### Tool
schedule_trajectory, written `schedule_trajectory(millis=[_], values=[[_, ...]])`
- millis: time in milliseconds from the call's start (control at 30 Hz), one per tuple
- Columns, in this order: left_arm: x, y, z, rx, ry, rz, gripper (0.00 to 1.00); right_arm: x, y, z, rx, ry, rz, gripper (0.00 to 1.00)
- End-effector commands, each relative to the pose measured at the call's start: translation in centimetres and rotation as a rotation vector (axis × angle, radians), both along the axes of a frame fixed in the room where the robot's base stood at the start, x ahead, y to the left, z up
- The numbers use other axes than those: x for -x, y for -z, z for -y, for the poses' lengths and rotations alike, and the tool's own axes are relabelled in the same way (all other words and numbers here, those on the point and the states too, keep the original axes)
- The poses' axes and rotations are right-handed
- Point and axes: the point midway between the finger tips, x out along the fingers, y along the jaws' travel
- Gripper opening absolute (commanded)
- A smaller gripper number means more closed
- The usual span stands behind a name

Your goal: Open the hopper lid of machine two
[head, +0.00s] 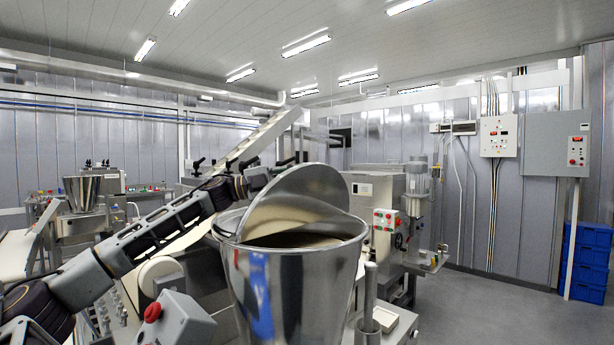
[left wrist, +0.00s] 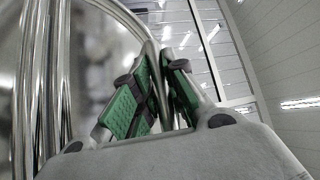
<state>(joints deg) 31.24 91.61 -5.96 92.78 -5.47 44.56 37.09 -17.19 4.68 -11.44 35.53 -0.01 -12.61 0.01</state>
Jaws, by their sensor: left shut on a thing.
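The steel hopper (head: 290,292) stands upright in front of me in the head view. Its round lid (head: 306,196) is tilted up over the left and back of the rim, leaving a dark gap at the front right. My left gripper (head: 280,166) is at the raised edge of the lid, its fingers partly hidden. In the left wrist view the green-padded fingers (left wrist: 157,90) are closed on a thin metal edge, which looks like the lid's rim. My right gripper is in neither view.
A control box with a red button (head: 153,312) sits beside the hopper at lower left. A machine with a button panel (head: 387,221) stands behind it. Blue crates (head: 586,262) are stacked at far right. The floor (head: 490,300) on the right is clear.

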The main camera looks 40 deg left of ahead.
Motion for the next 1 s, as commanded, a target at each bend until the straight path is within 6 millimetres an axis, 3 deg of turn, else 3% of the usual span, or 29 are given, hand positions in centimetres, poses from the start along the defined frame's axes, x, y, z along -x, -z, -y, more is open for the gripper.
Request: schedule_trajectory(millis=[567,600,767,1000], values=[[-0.09,0.15,-0.74,0.001,-0.002,0.0,0.0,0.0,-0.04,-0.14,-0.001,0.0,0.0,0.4],[-0.09,0.15,-0.74,0.0,-0.002,-0.001,0.15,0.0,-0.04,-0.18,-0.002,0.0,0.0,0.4],[-0.08,0.15,-0.71,0.0,-0.001,0.0,0.35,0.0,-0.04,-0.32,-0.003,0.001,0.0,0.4],[-0.07,0.15,-0.68,0.0,-0.001,0.0,0.35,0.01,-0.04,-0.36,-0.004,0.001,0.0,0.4]])
